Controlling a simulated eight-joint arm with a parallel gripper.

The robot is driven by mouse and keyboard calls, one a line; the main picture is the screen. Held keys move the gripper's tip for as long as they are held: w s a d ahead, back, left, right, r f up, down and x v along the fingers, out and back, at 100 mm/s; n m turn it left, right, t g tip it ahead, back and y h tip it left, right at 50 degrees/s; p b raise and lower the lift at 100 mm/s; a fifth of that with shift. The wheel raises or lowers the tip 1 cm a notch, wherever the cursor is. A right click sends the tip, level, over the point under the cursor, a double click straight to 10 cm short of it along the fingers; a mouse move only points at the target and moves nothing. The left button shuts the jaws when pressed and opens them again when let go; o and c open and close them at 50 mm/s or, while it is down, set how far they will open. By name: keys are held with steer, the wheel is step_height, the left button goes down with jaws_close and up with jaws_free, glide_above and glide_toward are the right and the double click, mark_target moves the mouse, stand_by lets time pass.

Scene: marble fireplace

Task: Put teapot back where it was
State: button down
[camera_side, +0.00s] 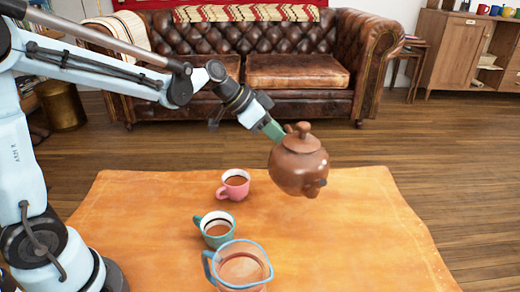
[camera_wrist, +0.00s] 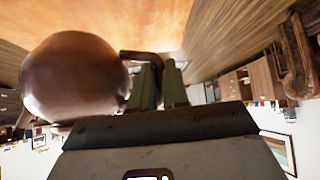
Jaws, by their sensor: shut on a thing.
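The brown teapot (camera_side: 299,166) hangs in the air above the far right part of the orange table, its lid knob up and its spout toward the lower right. My gripper (camera_side: 274,131) reaches it from the upper left. In the wrist view the teapot (camera_wrist: 75,78) fills the left side, and the green fingers of my gripper (camera_wrist: 160,80) are shut on its handle (camera_wrist: 142,57). The handle is mostly hidden in the side view.
On the table (camera_side: 345,245) stand a pink mug (camera_side: 234,186) and a teal mug (camera_side: 215,230), both with brown liquid, and a blue-rimmed glass pitcher (camera_side: 240,268) at the front. The table's right side is clear. A leather sofa (camera_side: 250,65) stands behind.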

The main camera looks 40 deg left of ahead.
mark_target(306, 172)
steer(key=shift+m+g+h, duration=0.3)
steer(key=shift+m+h, duration=0.4)
steer(key=shift+m, duration=0.2)
steer(key=s+d, duration=0.2)
steer(key=d, duration=0.2)
steer(key=s+d, duration=0.2)
steer(key=d, duration=0.2)
steer(key=s+d, duration=0.3)
steer(key=d, duration=0.2)
steer(key=shift+f, duration=0.15)
steer(key=shift+w+a+f, duration=1.25)
steer(key=shift+a+f, duration=0.15)
steer(key=shift+f, duration=0.4)
steer(key=shift+w+a+f, duration=1.2)
steer(key=shift+a+f, duration=0.15)
steer(key=shift+f, duration=0.45)
steer(key=shift+w+a+f, duration=1.25)
steer(key=shift+a+f, duration=0.15)
steer(key=shift+f, duration=0.55)
steer(key=c, duration=1.1)
jaws_free()
steer(key=shift+c, duration=0.2)
